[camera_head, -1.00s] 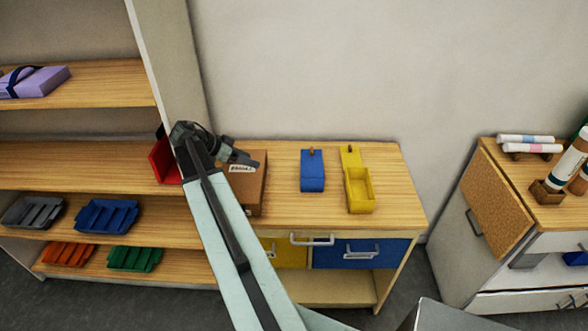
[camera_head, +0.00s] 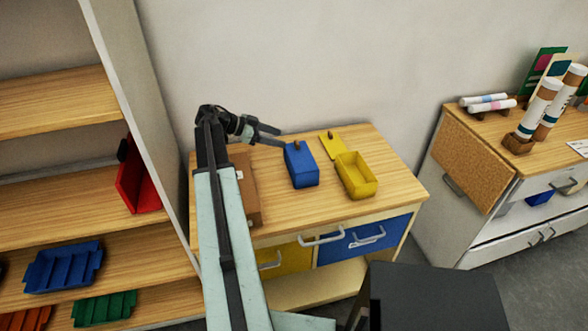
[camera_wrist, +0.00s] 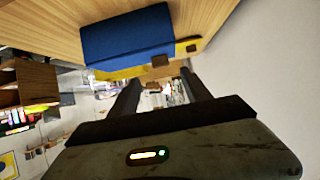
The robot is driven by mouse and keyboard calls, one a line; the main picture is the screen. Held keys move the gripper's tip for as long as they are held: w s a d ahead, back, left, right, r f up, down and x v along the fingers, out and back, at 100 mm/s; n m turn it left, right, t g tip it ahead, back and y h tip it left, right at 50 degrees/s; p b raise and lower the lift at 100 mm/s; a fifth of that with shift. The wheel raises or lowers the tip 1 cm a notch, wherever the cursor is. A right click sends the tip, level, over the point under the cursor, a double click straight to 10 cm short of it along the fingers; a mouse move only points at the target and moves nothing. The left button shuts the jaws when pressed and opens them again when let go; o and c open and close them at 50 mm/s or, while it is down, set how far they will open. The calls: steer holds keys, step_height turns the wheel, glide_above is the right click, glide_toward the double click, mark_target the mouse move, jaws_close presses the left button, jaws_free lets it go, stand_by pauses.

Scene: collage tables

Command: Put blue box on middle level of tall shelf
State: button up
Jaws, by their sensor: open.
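The blue box (camera_head: 301,165) stands on the wooden top of the low cabinet, lid shut, with a small brown knob on top. In the wrist view the blue box (camera_wrist: 128,36) shows at the top, beyond the fingers. My gripper (camera_head: 272,137) is open and empty, just left of and behind the blue box, its fingers pointing toward the box's knob. I cannot tell if a finger touches the box. The tall shelf (camera_head: 60,207) stands at the left with several wooden levels; a red tray (camera_head: 140,181) stands on end at the right side of one level.
A yellow box (camera_head: 357,176) with its lid open stands right of the blue box. A brown box (camera_head: 246,188) is partly hidden behind my arm. Blue (camera_head: 63,267) and green (camera_head: 104,307) trays lie on lower shelf levels. A white cabinet (camera_head: 500,215) is at the right.

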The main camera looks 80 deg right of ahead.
mark_target(295, 142)
steer(key=b+x, duration=0.3)
steer(key=x, duration=0.3)
steer(key=shift+s+d+f, duration=0.1)
steer(key=shift+d+f, duration=0.1)
steer(key=shift+f, duration=0.1)
steer(key=shift+s+r, duration=0.1)
jaws_close()
